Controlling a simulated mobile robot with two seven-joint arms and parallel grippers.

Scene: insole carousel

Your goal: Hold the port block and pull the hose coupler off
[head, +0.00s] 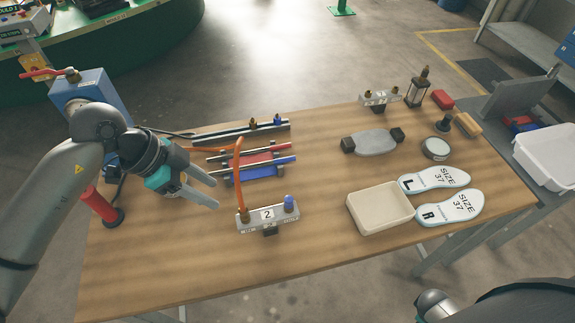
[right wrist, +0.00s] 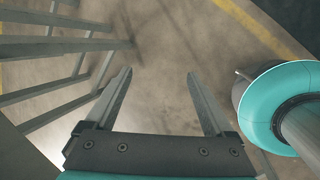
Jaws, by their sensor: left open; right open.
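The port block (head: 267,218), a silver block marked 2, sits near the front middle of the wooden table. An orange hose (head: 239,170) rises from its left port and bends left at the top; the hose coupler (head: 244,214) is at the hose's lower end, seated on the block. A blue fitting (head: 289,203) is on the right port. My left gripper (head: 217,193) is open and empty, left of the hose and above the table, apart from the block. My right gripper (right wrist: 158,75) is open and empty above the floor in the right wrist view.
Red and blue bars (head: 262,172) lie on a rack behind the block. A beige tray (head: 381,208) and two insoles (head: 449,207) are to the right. A second silver block (head: 379,98) is at the back. A red-handled item (head: 100,204) stands at the left edge. The front left table is clear.

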